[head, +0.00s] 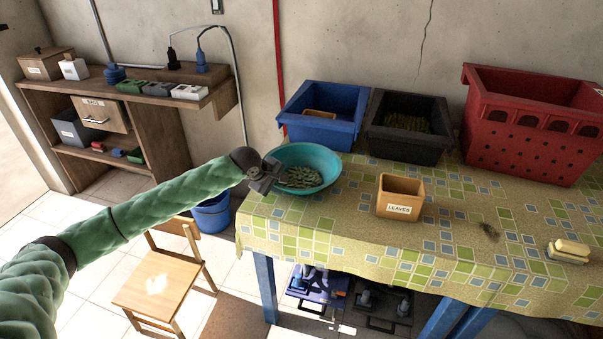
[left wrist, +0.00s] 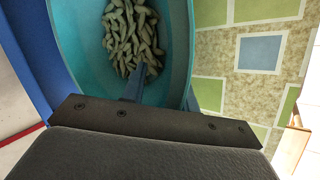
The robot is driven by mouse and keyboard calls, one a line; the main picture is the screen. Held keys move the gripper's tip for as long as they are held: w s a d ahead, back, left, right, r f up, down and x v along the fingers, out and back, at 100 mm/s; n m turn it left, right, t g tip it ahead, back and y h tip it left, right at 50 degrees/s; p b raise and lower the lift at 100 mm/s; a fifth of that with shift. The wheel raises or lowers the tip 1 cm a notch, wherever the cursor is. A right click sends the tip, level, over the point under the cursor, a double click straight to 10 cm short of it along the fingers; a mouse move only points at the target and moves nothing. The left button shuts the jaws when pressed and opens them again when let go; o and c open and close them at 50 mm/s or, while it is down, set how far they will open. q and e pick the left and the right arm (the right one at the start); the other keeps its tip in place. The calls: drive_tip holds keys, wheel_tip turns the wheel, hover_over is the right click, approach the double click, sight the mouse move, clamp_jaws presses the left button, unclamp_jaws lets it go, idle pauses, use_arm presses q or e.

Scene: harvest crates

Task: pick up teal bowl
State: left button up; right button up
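The teal bowl (head: 310,156) is at the left end of the cloth-covered table, with green pods (head: 303,178) in it. My left gripper (head: 271,173) is at the bowl's left rim in the head view. In the left wrist view the bowl (left wrist: 75,50) fills the upper left, and a finger of my left gripper (left wrist: 150,85) reaches inside over the pods. The other finger is mostly hidden, so I cannot tell whether the fingers are closed on the wall. My right gripper is not in view.
Behind the bowl stand a blue crate (head: 345,132), a dark crate (head: 400,147) and a red crate (head: 520,150). A tan box labelled LEAVES (head: 399,210) is to its right. A wooden chair (head: 158,285) and a blue bucket (head: 212,216) are on the floor left of the table.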

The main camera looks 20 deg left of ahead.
use_arm(q)
drive_tip(key=shift+c, duration=0.4)
clamp_jaws()
